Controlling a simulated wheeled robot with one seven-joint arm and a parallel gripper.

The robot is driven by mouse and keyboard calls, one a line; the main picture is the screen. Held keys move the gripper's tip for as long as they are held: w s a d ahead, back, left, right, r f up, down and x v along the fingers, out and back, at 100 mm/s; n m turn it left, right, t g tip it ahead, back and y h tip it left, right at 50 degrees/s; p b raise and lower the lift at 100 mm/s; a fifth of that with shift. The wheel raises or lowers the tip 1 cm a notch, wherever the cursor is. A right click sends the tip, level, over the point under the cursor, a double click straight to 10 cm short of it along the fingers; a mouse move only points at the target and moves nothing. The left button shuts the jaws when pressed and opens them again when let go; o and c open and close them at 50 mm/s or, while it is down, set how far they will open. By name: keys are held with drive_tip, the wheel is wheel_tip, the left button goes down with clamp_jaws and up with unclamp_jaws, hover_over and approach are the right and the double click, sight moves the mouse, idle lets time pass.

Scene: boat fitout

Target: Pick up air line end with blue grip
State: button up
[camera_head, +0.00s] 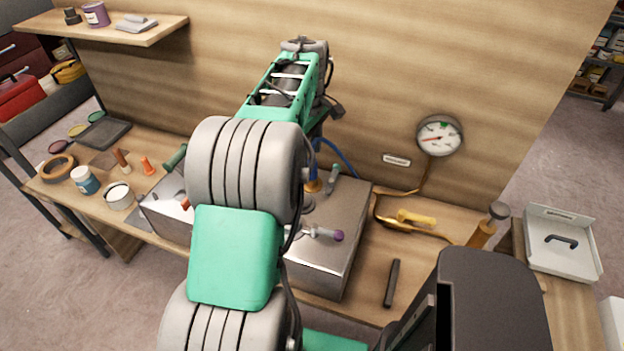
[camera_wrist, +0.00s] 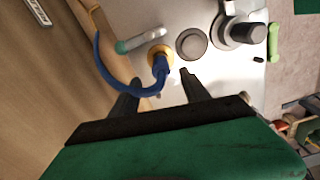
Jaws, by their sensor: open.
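The air line end with blue grip (camera_wrist: 161,69) shows in the wrist view. Its blue hose (camera_wrist: 101,65) curves round to the left, and its tip is at a brass-coloured fitting (camera_wrist: 159,52) on a steel box top. I cannot tell if it is seated in the fitting. My gripper (camera_wrist: 160,78) is open, with its fingers on either side of the blue grip in this view; I see no clear contact. In the head view, part of the blue hose (camera_head: 340,157) shows behind my arm, which hides much of the area around my gripper.
The steel box (camera_head: 335,235) carries a small lever and a purple-tipped handle (camera_head: 338,235). A pressure gauge (camera_head: 439,135) hangs on the wooden wall, with a yellow-handled piece (camera_head: 415,218) below. Cans and tape crowd the bench's left. A white tray (camera_head: 562,258) stands right.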

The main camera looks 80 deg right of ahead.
sight(311, 172)
drive_tip(key=f, duration=0.2)
drive_tip(key=f+p, duration=0.1)
drive_tip(key=f, duration=0.3)
drive_tip(key=shift+s+a+f, duration=0.2)
drive_tip(key=shift+s+a, duration=0.05)
drive_tip(key=shift+s, duration=0.1)
drive_tip(key=shift+f, duration=0.35)
clamp_jaws()
